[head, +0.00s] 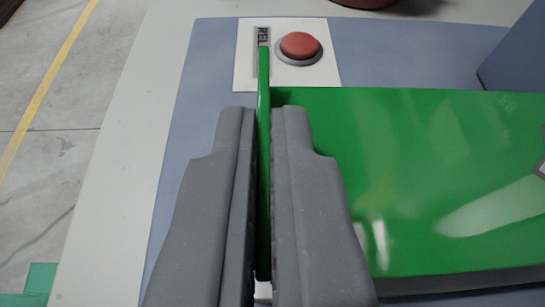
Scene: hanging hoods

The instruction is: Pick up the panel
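The panel (430,165) is glossy green, with a broad flat face on the right and a thin upright edge or flange (264,85) at its left. The panel runs out of view at the right. My gripper (264,115) has its two grey fingers on either side of the upright green flange, with only a narrow gap between them. The right finger looks against the flange. A thin dark gap shows by the left finger, so I cannot tell whether both fingers touch it. The fingers hide part of the panel's left side.
A red push button (299,46) sits on a white plate (330,75) beyond the panel, beside a partly hidden label. The panel lies over a blue-grey surface (190,120) with a pale border (120,150). A blue block (515,60) stands at the upper right. Floor with a yellow line (45,85) is at left.

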